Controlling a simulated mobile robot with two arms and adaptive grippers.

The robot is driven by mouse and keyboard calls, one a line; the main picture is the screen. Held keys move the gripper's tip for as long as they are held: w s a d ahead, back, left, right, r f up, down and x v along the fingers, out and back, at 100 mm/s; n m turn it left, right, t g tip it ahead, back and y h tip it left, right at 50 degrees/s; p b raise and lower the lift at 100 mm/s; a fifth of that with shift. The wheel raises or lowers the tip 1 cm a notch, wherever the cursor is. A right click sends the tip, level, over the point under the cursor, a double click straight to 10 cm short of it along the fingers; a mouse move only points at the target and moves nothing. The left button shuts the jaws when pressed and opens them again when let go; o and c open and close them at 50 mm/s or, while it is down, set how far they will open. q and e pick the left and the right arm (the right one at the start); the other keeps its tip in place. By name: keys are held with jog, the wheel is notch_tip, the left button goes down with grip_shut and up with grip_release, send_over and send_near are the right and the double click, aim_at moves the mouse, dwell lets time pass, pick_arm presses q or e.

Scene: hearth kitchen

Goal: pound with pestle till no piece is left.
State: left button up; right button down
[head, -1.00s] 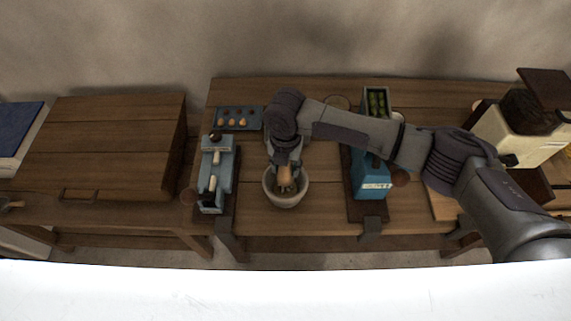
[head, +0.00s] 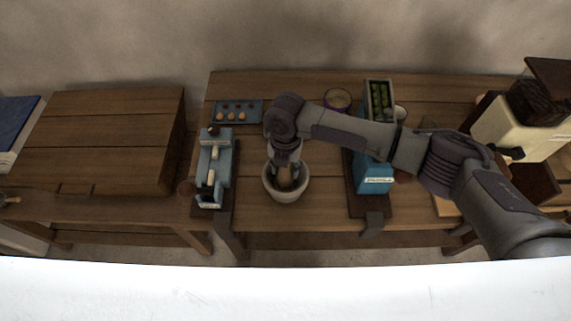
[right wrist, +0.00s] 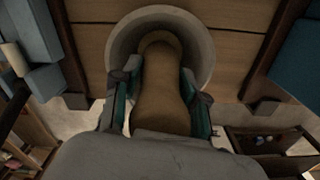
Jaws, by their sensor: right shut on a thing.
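A pale grey mortar bowl (head: 286,195) stands on the wooden table, near its front edge. My right gripper (head: 287,166) points down over the bowl and is shut on a wooden pestle. In the right wrist view the pestle (right wrist: 160,100) lies between the two fingers (right wrist: 160,92), and its far end is inside the mortar (right wrist: 205,50). The inside of the bowl is mostly hidden by the pestle and gripper, so I cannot tell what pieces are in it. My left gripper is not in view.
A light blue device (head: 213,170) stands close left of the mortar, and a blue box-like device (head: 374,172) stands to the right. A dark tray (head: 238,111) with several small round things lies behind left. A cream machine (head: 510,130) is at the far right.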

notch_tip(320, 180, up, 4)
jog(key=p, duration=0.4)
jog(key=shift+r, duration=0.15)
jog(key=shift+f, duration=0.25)
jog(key=shift+f, duration=0.55)
jog(key=shift+f+b, duration=1.35)
jog(key=shift+f, duration=0.3)
notch_tip(320, 180, up, 5)
jog(key=p, duration=0.4)
jog(key=shift+p, duration=0.3)
jog(key=shift+f, duration=0.1)
